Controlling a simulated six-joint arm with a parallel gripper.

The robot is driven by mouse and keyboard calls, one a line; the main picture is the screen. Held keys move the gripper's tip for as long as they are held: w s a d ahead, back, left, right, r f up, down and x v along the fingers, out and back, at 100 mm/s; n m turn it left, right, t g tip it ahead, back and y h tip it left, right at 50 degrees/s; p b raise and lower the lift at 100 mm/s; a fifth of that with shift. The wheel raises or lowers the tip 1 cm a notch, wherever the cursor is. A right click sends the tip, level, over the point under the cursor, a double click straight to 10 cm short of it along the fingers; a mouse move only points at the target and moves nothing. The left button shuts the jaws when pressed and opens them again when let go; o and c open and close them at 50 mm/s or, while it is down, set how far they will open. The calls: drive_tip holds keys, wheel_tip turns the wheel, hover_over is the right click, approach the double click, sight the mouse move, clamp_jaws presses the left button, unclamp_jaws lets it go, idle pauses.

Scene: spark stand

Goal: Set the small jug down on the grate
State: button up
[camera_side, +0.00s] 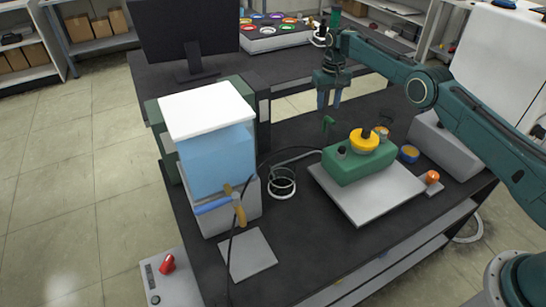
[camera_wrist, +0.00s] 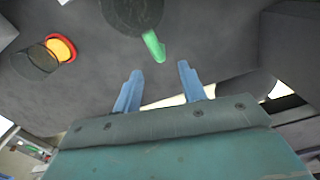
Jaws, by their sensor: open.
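My gripper (camera_side: 329,101) is open and empty above the far part of the dark bench. Its two blue fingers also show apart in the wrist view (camera_wrist: 160,74). A dark round thing (camera_wrist: 130,10) with a green handle (camera_wrist: 153,46) is just beyond the fingertips; it may be the small jug, cut by the picture edge. A green handle-like piece (camera_side: 328,122) shows below the fingers in the side view, its dark body hard to tell from the bench. A flat grey square plate (camera_side: 248,253) lies at the bench's near left; I cannot tell if it is the grate.
A dispenser with a blue tank (camera_side: 215,160) and tap stands at left.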

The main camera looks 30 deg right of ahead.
sight(326, 120)
drive_tip(key=shift+f, duration=0.15)
drive_tip(key=shift+f, duration=3.6)
clamp_jaws()
